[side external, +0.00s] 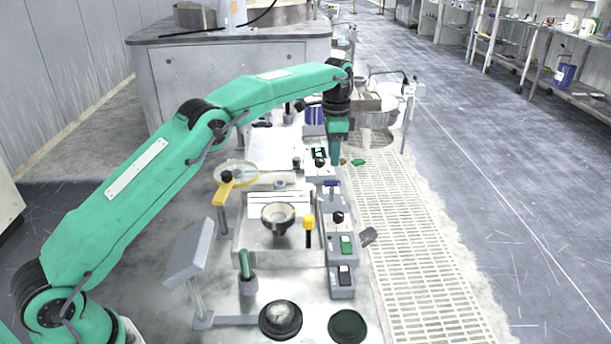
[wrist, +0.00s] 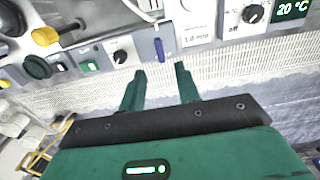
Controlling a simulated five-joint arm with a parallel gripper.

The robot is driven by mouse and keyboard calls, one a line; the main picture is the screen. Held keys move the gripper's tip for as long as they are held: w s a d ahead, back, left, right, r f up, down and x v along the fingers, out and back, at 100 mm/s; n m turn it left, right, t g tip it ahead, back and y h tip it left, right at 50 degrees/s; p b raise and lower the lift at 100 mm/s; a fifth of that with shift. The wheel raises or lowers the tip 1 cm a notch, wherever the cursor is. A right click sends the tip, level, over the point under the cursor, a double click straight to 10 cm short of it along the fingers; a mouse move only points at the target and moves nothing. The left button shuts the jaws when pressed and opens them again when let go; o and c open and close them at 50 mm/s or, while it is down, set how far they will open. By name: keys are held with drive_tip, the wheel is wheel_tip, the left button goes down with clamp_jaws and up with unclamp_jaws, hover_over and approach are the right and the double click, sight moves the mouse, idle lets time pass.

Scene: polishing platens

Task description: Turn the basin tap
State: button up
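My gripper (side external: 335,160) points down near the right edge of the bench. In the wrist view its two green fingers (wrist: 160,84) are apart with nothing between them. A small blue lever (wrist: 159,49) on a pale block lies just beyond the fingertips, apart from them; a blue-topped part (side external: 331,187) also shows in the side view. I cannot tell for sure which part is the basin tap's handle.
Control boxes with a black knob (wrist: 120,56) and a green switch (wrist: 90,66) line the bench edge. A yellow-topped post (side external: 308,222), a magnifier (side external: 237,175) and a small bowl (side external: 278,217) stand on the near bench.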

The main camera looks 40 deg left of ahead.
sight(332, 181)
drive_tip(key=shift+f, duration=3.75)
clamp_jaws()
